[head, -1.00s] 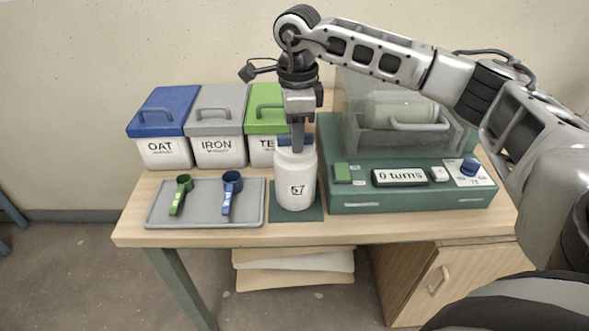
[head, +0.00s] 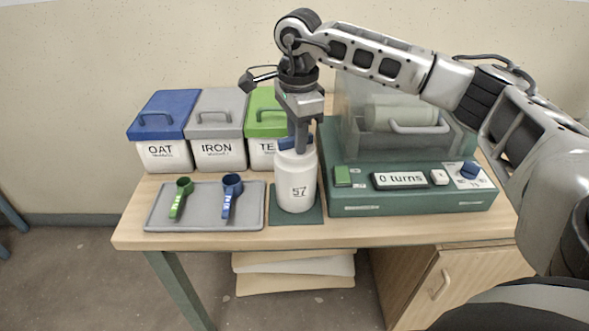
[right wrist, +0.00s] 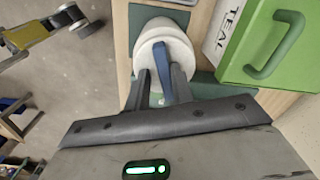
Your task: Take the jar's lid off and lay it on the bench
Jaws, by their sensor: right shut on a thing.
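The white jar (head: 296,188) marked 57 stands upright on a dark green mat (head: 284,217) near the bench's front edge. Its white lid (right wrist: 157,30) with a blue grip bar (head: 287,143) sits on top. My right gripper (head: 300,148) points down from above, shut on the blue bar. In the right wrist view the bar (right wrist: 161,62) shows between the two fingers. I see no gap between lid and jar. My left gripper is not in view.
Lidded bins, blue (head: 164,130), grey (head: 218,130) and green (head: 264,135), stand behind. A grey tray (head: 157,213) with green and blue scoops lies left. A green machine (head: 400,206) reading "0 turns" stands right. Bare bench (head: 135,225) is narrow around the tray.

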